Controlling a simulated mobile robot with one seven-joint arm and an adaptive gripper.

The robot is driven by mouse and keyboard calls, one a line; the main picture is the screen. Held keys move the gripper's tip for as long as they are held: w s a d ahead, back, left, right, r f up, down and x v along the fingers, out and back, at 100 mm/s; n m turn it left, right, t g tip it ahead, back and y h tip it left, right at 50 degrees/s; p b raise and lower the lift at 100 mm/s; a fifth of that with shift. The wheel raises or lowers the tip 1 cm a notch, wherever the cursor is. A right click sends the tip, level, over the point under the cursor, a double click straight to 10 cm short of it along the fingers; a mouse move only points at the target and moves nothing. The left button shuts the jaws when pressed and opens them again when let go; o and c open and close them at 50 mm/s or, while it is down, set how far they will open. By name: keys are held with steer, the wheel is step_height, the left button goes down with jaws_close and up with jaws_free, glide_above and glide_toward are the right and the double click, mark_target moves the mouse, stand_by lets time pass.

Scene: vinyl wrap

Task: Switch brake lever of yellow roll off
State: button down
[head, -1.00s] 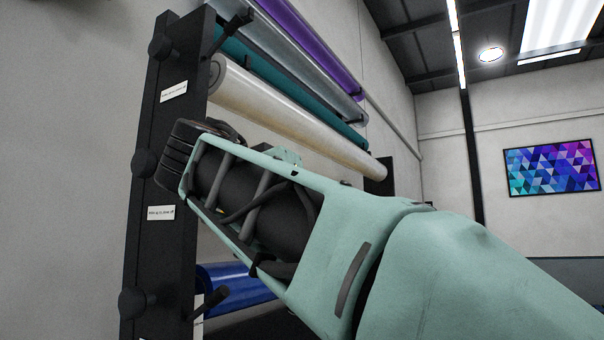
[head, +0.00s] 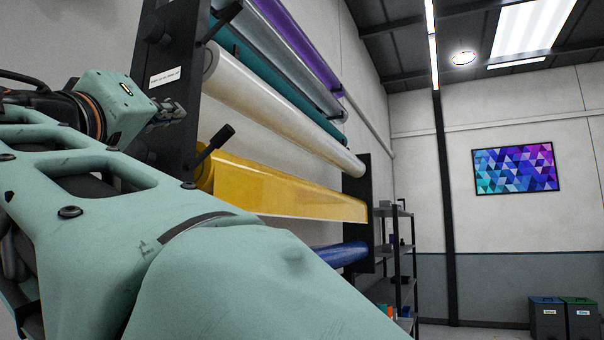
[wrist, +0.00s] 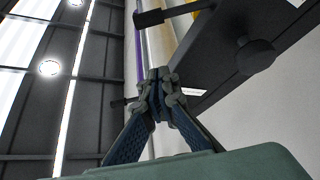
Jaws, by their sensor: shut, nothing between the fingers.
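The yellow roll (head: 285,192) hangs in the rack below the white roll, in the head view. A black lever with a thick handle (head: 216,143) sticks out by its near end, tilted up to the right. My gripper (head: 172,110) is in front of the rack's dark upright, to the left of this lever and apart from it in the picture. In the wrist view my gripper's fingertips (wrist: 162,80) meet, shut and empty. A black lever handle (wrist: 165,17) shows beyond them near the top, with a bit of yellow beside it. My arm hides the lower upright.
The rack's dark upright (head: 178,60) carries a white label (head: 165,77). White (head: 280,110), teal (head: 290,93), purple (head: 295,40) and blue (head: 340,254) rolls hang around the yellow one. A shelf (head: 398,262) and bins (head: 563,318) stand farther right.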

step_height(320, 180, up, 5)
steer(key=p, duration=0.6)
glide_above(212, 147)
steer(key=s+a, duration=0.2)
steer(key=shift+s+d+f+b, duration=0.1)
steer(key=shift+d+f+b, duration=0.2)
steer(key=shift+f, duration=0.4)
steer(key=shift+w+d+f+b, duration=0.1)
steer(key=shift+d+f+b, duration=0.2)
steer(key=shift+f, duration=0.35)
steer(key=shift+s+d+f+b, duration=0.15)
steer(key=shift+d+f, duration=0.25)
steer(key=shift+f, duration=0.3)
steer(key=shift+f, duration=0.1)
